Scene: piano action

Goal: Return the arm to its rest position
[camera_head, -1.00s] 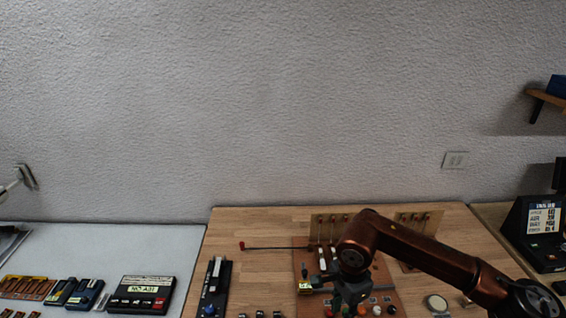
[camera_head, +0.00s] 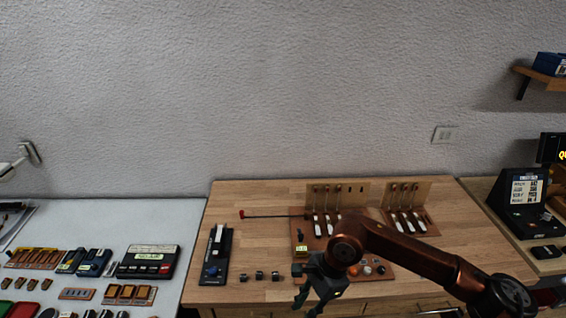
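My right arm (camera_head: 407,251) reaches in from the lower right over the wooden table. My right gripper (camera_head: 307,305) hangs at the front edge of the reddish-brown board (camera_head: 378,273). Its two dark fingers point down and look spread, with nothing seen between them. The arm's bent joint hides part of the board. My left gripper is not in view.
Wooden panels with white-handled tools (camera_head: 405,222) stand at the table's back. A red-tipped rod (camera_head: 270,215) lies left of them. A black device (camera_head: 215,254) is at the table's left. A white bench (camera_head: 100,212) holds several small cases. A black display box (camera_head: 519,195) is at right.

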